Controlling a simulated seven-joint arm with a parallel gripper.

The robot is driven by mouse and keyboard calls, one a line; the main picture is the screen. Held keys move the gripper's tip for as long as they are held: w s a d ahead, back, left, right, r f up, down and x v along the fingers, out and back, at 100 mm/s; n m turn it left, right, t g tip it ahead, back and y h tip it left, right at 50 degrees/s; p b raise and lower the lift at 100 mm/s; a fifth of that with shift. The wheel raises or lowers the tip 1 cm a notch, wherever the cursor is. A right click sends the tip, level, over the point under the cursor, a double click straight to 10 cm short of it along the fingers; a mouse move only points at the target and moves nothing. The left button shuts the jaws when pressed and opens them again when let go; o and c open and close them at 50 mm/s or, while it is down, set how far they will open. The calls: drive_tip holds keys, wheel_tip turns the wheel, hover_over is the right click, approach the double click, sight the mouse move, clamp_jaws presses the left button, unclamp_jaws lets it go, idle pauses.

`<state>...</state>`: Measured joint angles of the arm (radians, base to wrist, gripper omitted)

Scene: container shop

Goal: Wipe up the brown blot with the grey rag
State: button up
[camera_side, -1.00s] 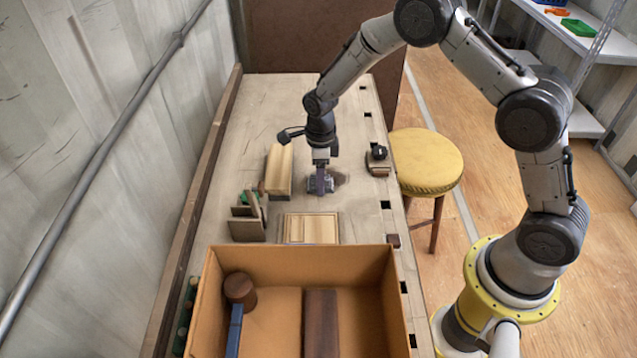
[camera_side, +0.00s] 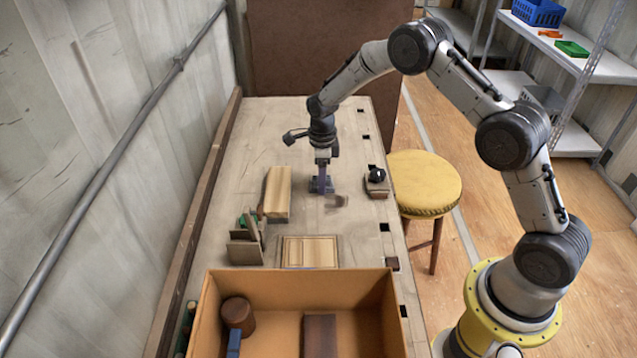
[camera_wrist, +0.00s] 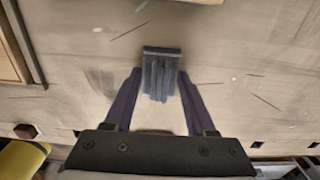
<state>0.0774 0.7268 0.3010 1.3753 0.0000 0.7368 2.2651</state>
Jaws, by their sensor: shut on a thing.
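The grey rag (camera_wrist: 161,80) is a small ribbed bundle between my purple fingers in the wrist view. In the side view the rag (camera_side: 314,187) is down at the bench top. My gripper (camera_side: 322,178) is shut on it and points straight down. The brown blot (camera_side: 337,201) is a small faint patch just right of the rag and slightly nearer the side camera. I cannot make out the blot clearly in the wrist view, where only faint smudges show.
A wooden block (camera_side: 277,194) stands left of my gripper. A dark object on a wooden base (camera_side: 376,182) sits right of the blot. A small organiser (camera_side: 244,250), a wooden panel (camera_side: 310,252) and a large cardboard box (camera_side: 290,287) lie nearer. The far bench is clear.

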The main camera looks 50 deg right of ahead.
sight(340, 218)
drive_tip(key=shift+s+d, duration=0.3)
drive_tip(key=shift+s, duration=0.1)
drive_tip(key=shift+s+a, duration=3.75)
drive_tip(key=shift+a, duration=0.1)
drive_tip(key=shift+s+d, duration=0.5)
drive_tip(key=shift+d, duration=0.3)
drive_tip(key=shift+w+d, duration=3.7)
drive_tip(key=shift+d, duration=0.05)
drive_tip(key=shift+s+d, duration=0.5)
drive_tip(key=shift+s, duration=0.15)
drive_tip(key=shift+s+a, duration=3.75)
drive_tip(key=shift+a, duration=0.05)
wheel_tip(340, 218, up, 8)
